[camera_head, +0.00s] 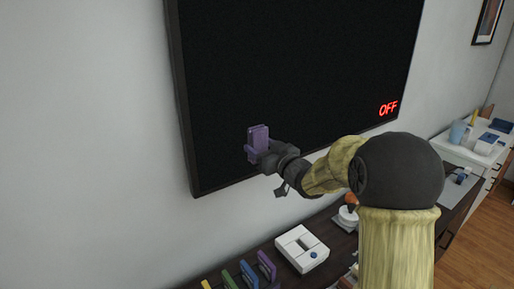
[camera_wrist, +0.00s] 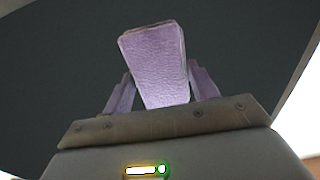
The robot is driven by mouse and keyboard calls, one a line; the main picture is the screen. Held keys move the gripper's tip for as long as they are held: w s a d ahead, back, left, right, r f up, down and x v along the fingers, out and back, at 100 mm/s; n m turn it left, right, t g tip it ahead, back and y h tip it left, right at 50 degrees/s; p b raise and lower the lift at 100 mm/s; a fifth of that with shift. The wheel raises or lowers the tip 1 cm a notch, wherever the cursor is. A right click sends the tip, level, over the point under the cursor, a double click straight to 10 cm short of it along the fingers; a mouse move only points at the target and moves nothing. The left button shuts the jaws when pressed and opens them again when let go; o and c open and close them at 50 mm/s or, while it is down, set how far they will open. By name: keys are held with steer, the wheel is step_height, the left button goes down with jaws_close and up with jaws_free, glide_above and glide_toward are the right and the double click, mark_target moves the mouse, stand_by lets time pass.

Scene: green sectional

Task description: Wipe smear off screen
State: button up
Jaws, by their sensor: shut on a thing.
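The screen (camera_head: 300,70) is a large dark panel on the wall, with red "OFF" lettering at its lower right. It also fills most of the wrist view (camera_wrist: 60,60). No smear can be made out on the visible part. My gripper (camera_head: 257,150) is in front of the screen's lower left part, shut on a purple block-like wiper (camera_head: 258,135). In the wrist view the wiper (camera_wrist: 155,65) stands between the two purple fingers, its far end toward the screen. I cannot tell whether it touches the screen.
A dark cabinet (camera_head: 327,236) stands below the screen. On it are a white device (camera_head: 301,248) and several coloured upright items (camera_head: 249,272) at the front left. A white side unit (camera_head: 474,152) with small items stands at the right. The wall left of the screen is bare.

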mark_target(277, 136)
steer(key=shift+w+d+r, duration=0.1)
steer(key=shift+w+d, duration=0.3)
steer(key=shift+d, duration=0.1)
steer(key=shift+w+d+p, duration=0.45)
steer(key=shift+w+d, duration=0.05)
steer(key=shift+d, duration=0.3)
steer(key=shift+w+d+p, duration=0.4)
steer(key=shift+w+d, duration=0.1)
steer(key=shift+d, duration=0.25)
steer(key=shift+w+d+p, duration=0.4)
steer(key=shift+w+d, duration=0.15)
steer(key=shift+d, duration=0.2)
steer(key=shift+w+d+p, duration=0.4)
steer(key=shift+w+d, duration=0.1)
steer(key=shift+d, duration=0.25)
steer(key=shift+a, duration=0.1)
steer(key=shift+s+a+b, duration=0.5)
steer(key=shift+s+a, duration=0.05)
steer(key=shift+a, duration=0.2)
steer(key=shift+s+a+b, duration=0.45)
steer(key=shift+s+a, duration=0.1)
steer(key=shift+a, duration=0.15)
